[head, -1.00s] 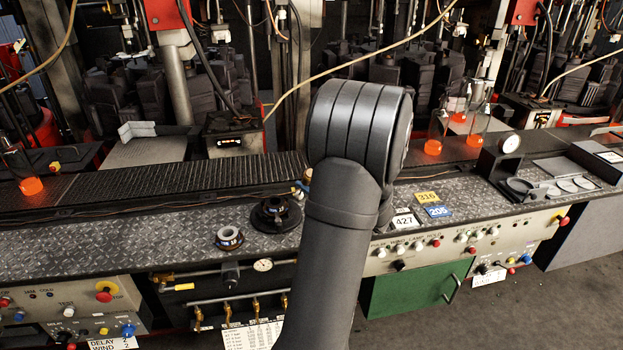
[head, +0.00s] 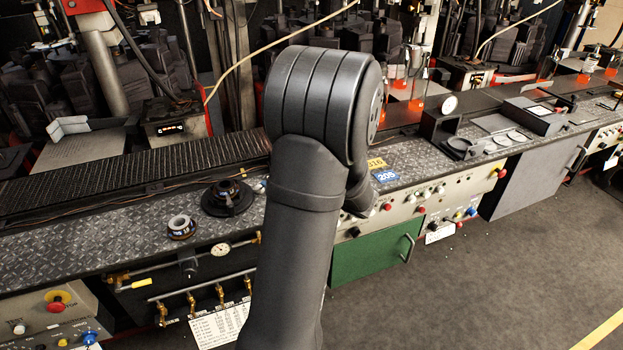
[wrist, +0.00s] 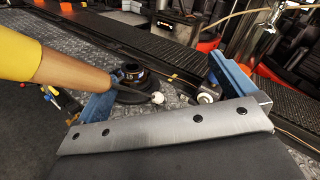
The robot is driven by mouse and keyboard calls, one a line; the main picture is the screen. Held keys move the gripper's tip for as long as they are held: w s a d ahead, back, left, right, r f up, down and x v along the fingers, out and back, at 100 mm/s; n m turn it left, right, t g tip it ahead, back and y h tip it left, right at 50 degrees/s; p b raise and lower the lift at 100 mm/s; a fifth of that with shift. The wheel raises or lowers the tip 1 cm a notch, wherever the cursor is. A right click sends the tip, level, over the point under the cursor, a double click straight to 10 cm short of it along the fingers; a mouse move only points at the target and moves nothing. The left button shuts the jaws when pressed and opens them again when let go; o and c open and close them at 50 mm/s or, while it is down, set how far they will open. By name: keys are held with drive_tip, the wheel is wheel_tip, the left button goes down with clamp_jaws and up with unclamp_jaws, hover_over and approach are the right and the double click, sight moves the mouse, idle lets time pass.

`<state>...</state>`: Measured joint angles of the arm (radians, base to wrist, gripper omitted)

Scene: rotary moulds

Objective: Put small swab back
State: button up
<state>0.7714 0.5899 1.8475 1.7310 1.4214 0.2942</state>
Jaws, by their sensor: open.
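A thick tapering rod, yellow at one end and brown at the other (wrist: 72,72), crosses the left of the wrist view, its narrow end by my left finger. It may be the small swab, but I cannot tell. My gripper (wrist: 163,80) is open, with blue fingers set wide apart; I cannot tell if the rod touches one. A black round holder with a dark cup (wrist: 132,74) stands beyond the fingers, and a small white round tip (wrist: 158,98) shows beside it. In the head view the holder (head: 227,199) sits on the ledge; my arm hides most of the gripper.
A small pot with a white rim (head: 181,227) stands left of the holder on the metal ledge (head: 90,235). Gauge pipes and taps (head: 205,297) hang below. Ledge left of the pot is clear.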

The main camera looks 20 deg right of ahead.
drive_tip(key=v, duration=0.8)
drive_tip(key=shift+s+d, duration=0.25)
drive_tip(key=shift+s, duration=0.1)
clamp_jaws()
drive_tip(key=x, duration=0.7)
